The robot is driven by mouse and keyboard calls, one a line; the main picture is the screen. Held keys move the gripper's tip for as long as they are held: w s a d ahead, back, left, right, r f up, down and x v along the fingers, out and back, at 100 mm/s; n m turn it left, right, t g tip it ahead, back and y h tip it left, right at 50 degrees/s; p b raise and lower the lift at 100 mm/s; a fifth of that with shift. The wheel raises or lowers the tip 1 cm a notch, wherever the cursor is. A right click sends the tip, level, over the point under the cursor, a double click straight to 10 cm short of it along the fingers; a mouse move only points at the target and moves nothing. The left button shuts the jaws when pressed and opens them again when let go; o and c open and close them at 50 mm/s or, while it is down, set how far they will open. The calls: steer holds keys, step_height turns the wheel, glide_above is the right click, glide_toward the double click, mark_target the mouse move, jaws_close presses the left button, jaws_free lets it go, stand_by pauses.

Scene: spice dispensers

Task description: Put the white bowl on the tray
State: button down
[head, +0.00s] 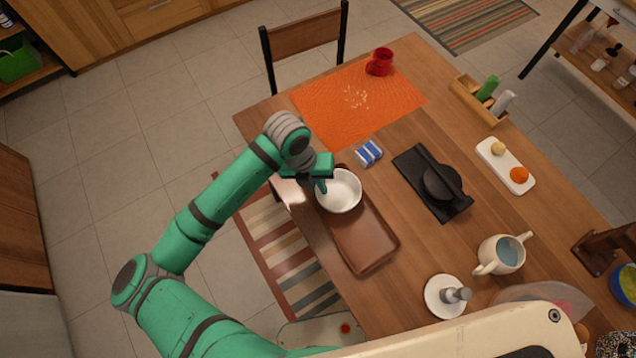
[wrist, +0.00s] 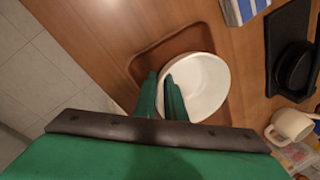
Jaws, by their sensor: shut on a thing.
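The white bowl (head: 340,191) is upright at the far end of the brown tray (head: 366,244). In the head view it overlaps the tray's far end; I cannot tell whether it rests there or is held just above. My gripper (head: 320,186) is at the bowl's left rim, its fingers pointing down. In the wrist view the bowl (wrist: 203,84) lies over the tray (wrist: 150,57), and my gripper's two green fingers (wrist: 160,92) are close together on its near rim.
A blue-and-white box (head: 369,153) stands beyond the bowl. A black tray with a black dish (head: 434,183) lies to the right. A red mug (head: 380,62) stands on the orange mat (head: 350,115). A white saucer (head: 436,302) with a shaker is nearer. The tray's near half is bare.

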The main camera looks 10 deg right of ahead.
steer(key=shift+f, duration=0.55)
stand_by(0.4)
steer(key=c, duration=1.7)
jaws_free()
steer(key=shift+c, duration=0.2)
steer(key=v, duration=1)
steer(key=shift+r, duration=0.45)
steer(key=shift+w+a, duration=0.1)
steer(key=shift+a, duration=0.05)
